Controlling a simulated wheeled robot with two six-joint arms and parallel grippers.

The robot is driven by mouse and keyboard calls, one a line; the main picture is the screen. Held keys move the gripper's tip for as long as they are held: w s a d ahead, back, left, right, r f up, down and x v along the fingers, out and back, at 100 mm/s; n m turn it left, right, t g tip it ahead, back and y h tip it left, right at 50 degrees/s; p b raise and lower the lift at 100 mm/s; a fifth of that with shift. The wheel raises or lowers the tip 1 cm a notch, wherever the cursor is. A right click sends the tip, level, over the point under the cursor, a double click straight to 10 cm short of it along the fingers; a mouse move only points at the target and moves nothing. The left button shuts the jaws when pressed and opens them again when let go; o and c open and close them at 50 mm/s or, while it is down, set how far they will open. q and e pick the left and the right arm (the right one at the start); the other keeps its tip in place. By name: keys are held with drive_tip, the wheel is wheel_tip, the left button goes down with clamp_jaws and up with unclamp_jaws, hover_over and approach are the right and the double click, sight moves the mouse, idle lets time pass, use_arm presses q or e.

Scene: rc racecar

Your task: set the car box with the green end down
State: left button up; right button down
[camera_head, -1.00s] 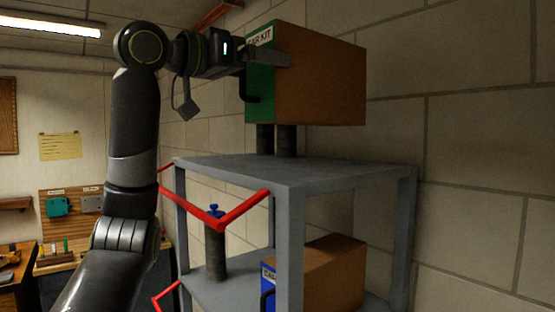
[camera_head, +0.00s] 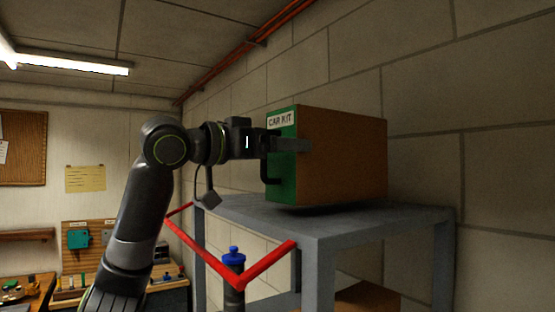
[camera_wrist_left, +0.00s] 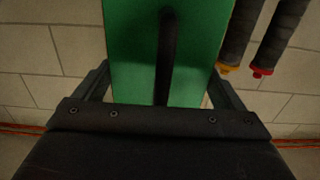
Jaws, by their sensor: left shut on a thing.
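The car box (camera_head: 342,155) is a brown carton with a green end (camera_head: 281,166) bearing a "CAR KIT" label and a black handle. The green end faces sideways toward my left gripper (camera_head: 290,146), and the box lies level. The gripper is shut across the box at that end. In the left wrist view, the green end (camera_wrist_left: 135,60) with its dark handle (camera_wrist_left: 166,55) sits between the two fingers. The box is at the shelf's grey top board (camera_head: 330,222), with a dark shadow beneath; whether it touches is unclear. My right gripper is out of view.
A block wall (camera_head: 425,110) lies behind.

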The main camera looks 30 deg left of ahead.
use_arm(q)
drive_tip(key=shift+f, duration=0.4)
drive_tip(key=shift+s+d+f, duration=0.1)
drive_tip(key=shift+s+f, duration=0.1)
drive_tip(key=shift+f, duration=0.1)
drive_tip(key=shift+s+f, duration=0.1)
drive_tip(key=shift+f, duration=0.15)
drive_tip(key=o, duration=0.9)
drive_tip(key=shift+c, duration=0.2)
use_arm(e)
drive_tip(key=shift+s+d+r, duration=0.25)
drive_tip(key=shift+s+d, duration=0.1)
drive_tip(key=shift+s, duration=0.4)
